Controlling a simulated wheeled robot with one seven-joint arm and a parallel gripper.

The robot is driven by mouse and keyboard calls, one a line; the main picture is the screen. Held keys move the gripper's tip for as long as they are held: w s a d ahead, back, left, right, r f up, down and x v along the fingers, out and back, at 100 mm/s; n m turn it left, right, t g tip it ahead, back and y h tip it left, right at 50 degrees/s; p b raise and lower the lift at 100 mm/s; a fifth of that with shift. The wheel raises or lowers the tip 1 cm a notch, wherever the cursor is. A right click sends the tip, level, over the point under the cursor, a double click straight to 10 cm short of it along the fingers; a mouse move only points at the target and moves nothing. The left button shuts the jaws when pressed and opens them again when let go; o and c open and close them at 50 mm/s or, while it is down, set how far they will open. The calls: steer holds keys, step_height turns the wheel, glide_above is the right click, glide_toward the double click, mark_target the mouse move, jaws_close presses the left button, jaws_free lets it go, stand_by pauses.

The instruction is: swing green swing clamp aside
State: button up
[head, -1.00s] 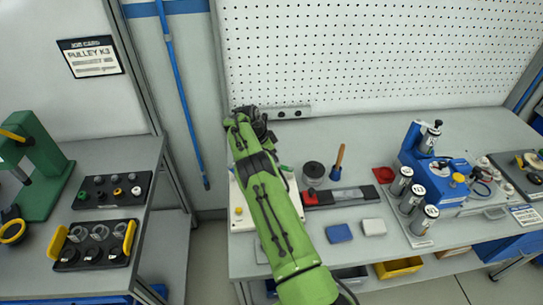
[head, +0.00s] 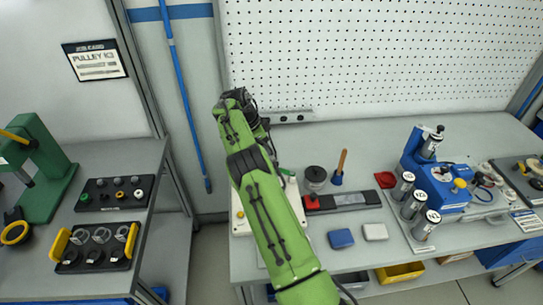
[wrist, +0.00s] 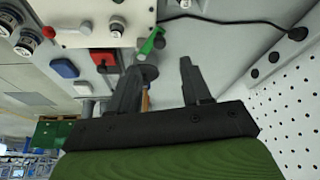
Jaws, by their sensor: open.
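The green swing clamp (wrist: 151,40) is a small green lever at the edge of a white fixture (wrist: 85,12) in the wrist view. My open gripper (wrist: 160,66) has its two dark fingers pointing toward it. The clamp is just beyond the fingertips, nearer the left finger, and nothing is visibly held. Whether a finger touches the clamp I cannot tell. In the head view, a small green tip of the clamp (head: 287,172) shows beside my green arm. The arm covers most of the white fixture (head: 238,225) and hides my gripper there.
A dark round pot (head: 315,175), a wooden-handled tool (head: 340,165) and a red-ended grey block (head: 345,200) stand right of the fixture. A blue box (head: 341,238) and a white box (head: 375,232) lie in front. A black cable (wrist: 225,20) runs nearby.

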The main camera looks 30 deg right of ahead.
steer(key=p+v, duration=0.2)
steer(key=v, duration=0.5)
steer(key=shift+r, duration=0.2)
